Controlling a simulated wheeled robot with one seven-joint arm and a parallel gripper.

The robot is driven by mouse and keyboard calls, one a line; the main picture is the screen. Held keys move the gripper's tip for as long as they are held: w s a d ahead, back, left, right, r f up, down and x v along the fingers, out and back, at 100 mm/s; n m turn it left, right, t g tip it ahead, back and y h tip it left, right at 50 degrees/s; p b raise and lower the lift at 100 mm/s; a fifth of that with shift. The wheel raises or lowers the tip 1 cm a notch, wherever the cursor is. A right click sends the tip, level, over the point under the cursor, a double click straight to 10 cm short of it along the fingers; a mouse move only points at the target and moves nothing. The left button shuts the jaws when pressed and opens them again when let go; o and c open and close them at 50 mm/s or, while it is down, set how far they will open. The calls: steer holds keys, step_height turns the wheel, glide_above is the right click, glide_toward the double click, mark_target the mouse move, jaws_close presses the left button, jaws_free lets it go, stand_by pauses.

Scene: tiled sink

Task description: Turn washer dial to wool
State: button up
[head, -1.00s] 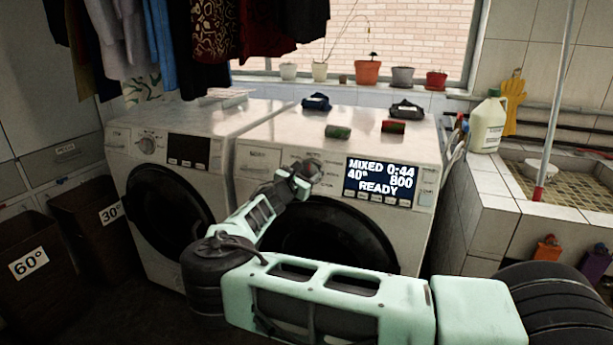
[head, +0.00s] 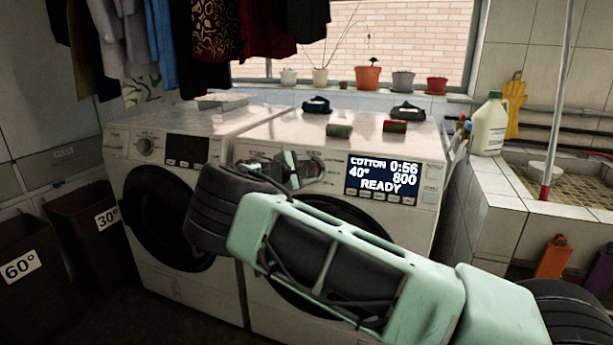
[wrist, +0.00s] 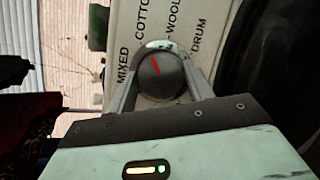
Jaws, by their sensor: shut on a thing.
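The washer dial (wrist: 158,74) is a round dark knob with a pale rim and a red pointer line. Its pointer tilts up and left in the wrist view, toward the COTTON side of the printed labels MIXED, COTTON, WOOL and DRUM. My gripper (wrist: 161,80) is shut on the dial, one finger on each side. In the head view my gripper (head: 292,170) is at the panel of the right washer (head: 270,128), and the arm and gripper hide much of the dial. The washer display (head: 383,180) reads COTTON, 0:56, 40°, 800, READY.
A second washer (head: 185,122) stands at the left. Dark bins (head: 82,222) are on the floor beyond it. Small items, including a green block (head: 339,131), lie on the right washer's top. Clothes (head: 210,40) hang above. A tiled sink (head: 488,190) is at the right.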

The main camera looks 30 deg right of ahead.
steer(key=m+y+b, duration=0.1)
steer(key=m, duration=0.2)
steer(key=m+g+y+b, duration=0.1)
steer(key=m, duration=0.2)
steer(key=shift+m, duration=0.4)
stand_by(0.4)
steer(key=o, duration=1)
steer(key=shift+c, duration=0.2)
steer(key=shift+r, duration=0.1)
steer(key=v, duration=1.7)
steer(key=shift+r, duration=0.2)
steer(key=shift+s, duration=0.1)
